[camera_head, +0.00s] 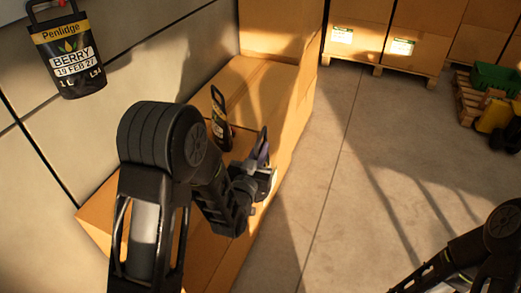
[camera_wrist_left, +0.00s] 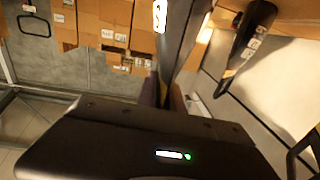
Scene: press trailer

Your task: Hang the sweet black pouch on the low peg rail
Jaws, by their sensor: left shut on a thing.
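My left gripper (camera_head: 262,180) is shut on a dark pouch (camera_head: 262,150) and holds it near the right edge of the cardboard-coloured ledge. The pouch looks narrow and nearly edge-on; I cannot read its label. It also shows edge-on in the left wrist view (camera_wrist_left: 178,42). A second black pouch (camera_head: 220,118) is just left of the held one, on the ledge; it also shows at the right of the wrist view (camera_wrist_left: 246,38). My right gripper is out of view.
The ledge (camera_head: 100,218) runs along the panelled wall (camera_head: 150,70), with tall cardboard boxes (camera_head: 270,28) behind it. Open concrete floor lies to the right. Palletised boxes (camera_head: 360,45) stand at the back, and a green crate (camera_head: 492,77) and yellow item (camera_head: 492,116) stand far right.

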